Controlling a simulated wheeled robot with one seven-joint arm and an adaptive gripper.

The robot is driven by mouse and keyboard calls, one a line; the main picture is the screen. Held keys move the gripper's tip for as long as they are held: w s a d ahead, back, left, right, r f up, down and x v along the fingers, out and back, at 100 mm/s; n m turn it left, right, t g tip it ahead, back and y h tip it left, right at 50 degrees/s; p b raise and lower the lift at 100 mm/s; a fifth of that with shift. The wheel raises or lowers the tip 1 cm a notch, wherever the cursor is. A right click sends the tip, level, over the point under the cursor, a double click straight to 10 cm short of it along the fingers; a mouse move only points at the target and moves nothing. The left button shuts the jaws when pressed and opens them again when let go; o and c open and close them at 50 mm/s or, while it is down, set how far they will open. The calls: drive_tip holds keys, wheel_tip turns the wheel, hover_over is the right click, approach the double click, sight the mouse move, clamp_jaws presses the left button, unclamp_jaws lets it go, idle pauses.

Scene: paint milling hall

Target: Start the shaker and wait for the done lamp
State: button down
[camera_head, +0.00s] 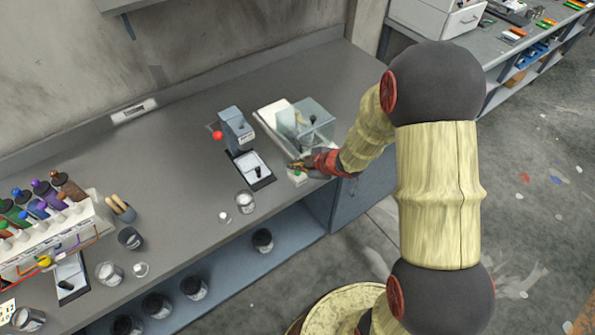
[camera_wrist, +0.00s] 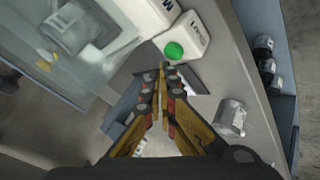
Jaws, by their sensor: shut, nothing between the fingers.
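The shaker (camera_head: 305,126), a light unit with a clear cover, stands on the bench near its right end. Its clear cover also shows in the wrist view (camera_wrist: 75,45) at the upper left. A small white box (camera_wrist: 190,38) with a dark label carries a round green button (camera_wrist: 173,50); the button is small in the head view (camera_head: 298,174). My gripper (camera_head: 295,165) is shut and empty, close to this box. In the wrist view its fingertips (camera_wrist: 162,72) appear just below the button; I cannot tell whether they touch. I cannot make out a lit done lamp.
A grey press-like device (camera_head: 235,130) with a red knob stands left of the shaker. A glass jar (camera_head: 246,202) stands near the bench's front edge. Dark-lidded jars sit on the lower shelf (camera_head: 225,285).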

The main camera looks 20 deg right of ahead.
drive_tip(key=shift+f, duration=0.4)
